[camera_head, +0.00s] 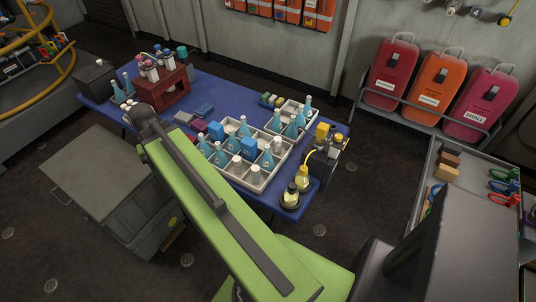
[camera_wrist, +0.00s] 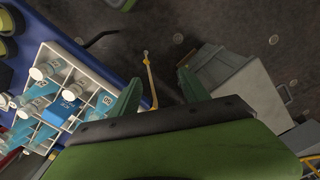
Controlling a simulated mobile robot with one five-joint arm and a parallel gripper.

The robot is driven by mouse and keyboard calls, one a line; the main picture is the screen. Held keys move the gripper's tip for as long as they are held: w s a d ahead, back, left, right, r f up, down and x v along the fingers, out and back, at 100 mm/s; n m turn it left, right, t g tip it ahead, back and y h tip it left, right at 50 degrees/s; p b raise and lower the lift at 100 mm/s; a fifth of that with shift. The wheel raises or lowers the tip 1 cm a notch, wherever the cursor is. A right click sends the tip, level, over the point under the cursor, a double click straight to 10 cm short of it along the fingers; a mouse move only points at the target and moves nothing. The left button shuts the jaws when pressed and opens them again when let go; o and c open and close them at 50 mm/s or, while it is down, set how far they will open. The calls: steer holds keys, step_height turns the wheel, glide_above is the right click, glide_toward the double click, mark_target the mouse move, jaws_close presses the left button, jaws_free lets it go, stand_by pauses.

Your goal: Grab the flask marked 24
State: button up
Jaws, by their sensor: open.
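Several blue conical flasks stand in a white divided tray (camera_head: 278,158) on the blue table (camera_head: 215,90). The tray also shows at the left of the wrist view (camera_wrist: 88,62), with a flask (camera_wrist: 101,101) near its edge and other flasks further left. Some flasks carry labels, but I cannot read 24 on any of them. My gripper (camera_wrist: 158,76) is open and empty, with its two green fingers beside the tray, over the dark floor in the wrist view. In the head view my arm hides the fingers.
Blue boxes (camera_head: 216,131) and white-capped bottles share the tray. A red rack (camera_head: 161,88) stands at the back left. A grey cabinet (camera_head: 110,190) stands left of my arm.

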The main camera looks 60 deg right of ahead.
steer(key=s+d+r+m+p, duration=0.2)
steer(key=s+d+r+m, duration=0.1)
steer(key=d, duration=0.5)
steer(key=s+d+r+m+p, duration=0.1)
steer(key=s+d+r+m, duration=0.2)
steer(key=d, duration=0.6)
steer(key=m+p, duration=0.4)
steer(key=m, duration=0.4)
glide_toward(267, 146)
step_height(267, 146, down, 12)
steer(key=b, duration=1.8)
steer(key=shift+r, duration=0.2)
steer(key=shift+c, duration=0.2)
jaws_close()
